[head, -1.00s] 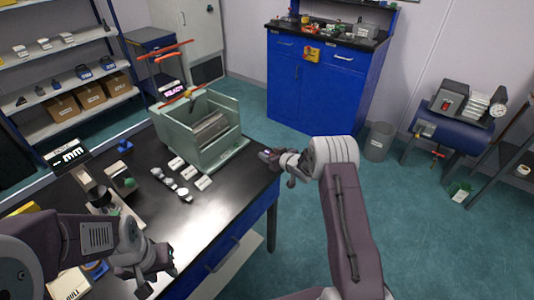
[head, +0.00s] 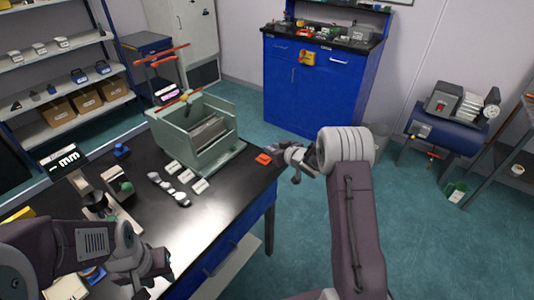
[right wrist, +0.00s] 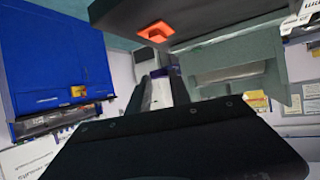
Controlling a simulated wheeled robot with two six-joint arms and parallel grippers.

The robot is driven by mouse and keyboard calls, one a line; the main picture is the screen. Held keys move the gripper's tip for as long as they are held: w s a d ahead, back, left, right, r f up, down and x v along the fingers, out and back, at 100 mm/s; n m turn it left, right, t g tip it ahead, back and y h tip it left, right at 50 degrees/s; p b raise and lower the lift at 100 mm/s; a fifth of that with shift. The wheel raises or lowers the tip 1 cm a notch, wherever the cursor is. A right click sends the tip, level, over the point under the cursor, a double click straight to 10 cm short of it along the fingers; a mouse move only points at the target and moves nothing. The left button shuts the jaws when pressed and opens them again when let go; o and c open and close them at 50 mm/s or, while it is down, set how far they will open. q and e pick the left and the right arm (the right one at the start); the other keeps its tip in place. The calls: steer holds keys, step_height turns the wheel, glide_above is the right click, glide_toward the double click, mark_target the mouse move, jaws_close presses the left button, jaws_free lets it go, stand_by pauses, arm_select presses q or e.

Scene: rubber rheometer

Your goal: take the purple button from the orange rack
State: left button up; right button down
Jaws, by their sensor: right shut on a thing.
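The orange rack (head: 263,158) lies on the right end of the black table, near its edge. It also shows at the top of the right wrist view (right wrist: 157,32), which looks upside down. My right gripper (head: 284,153) is just right of the rack and apart from it. In the right wrist view it is shut on the small purple button (right wrist: 166,72), which is mostly hidden between the fingertips. In the head view I cannot make out the button. My left gripper (head: 150,268) hangs over the table's near left part; its jaw opening is unclear.
A green-grey machine (head: 212,150) stands left of the rack on the table. White labelled pieces (head: 183,175) and small metal parts lie before it. A blue cabinet (head: 320,90) stands behind. Open floor lies to the right of the table.

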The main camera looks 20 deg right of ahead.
steer(key=s+d+r, duration=0.5)
steer(key=s, duration=0.2)
steer(key=shift+d+r+p, duration=0.15)
steer(key=shift+p, duration=0.15)
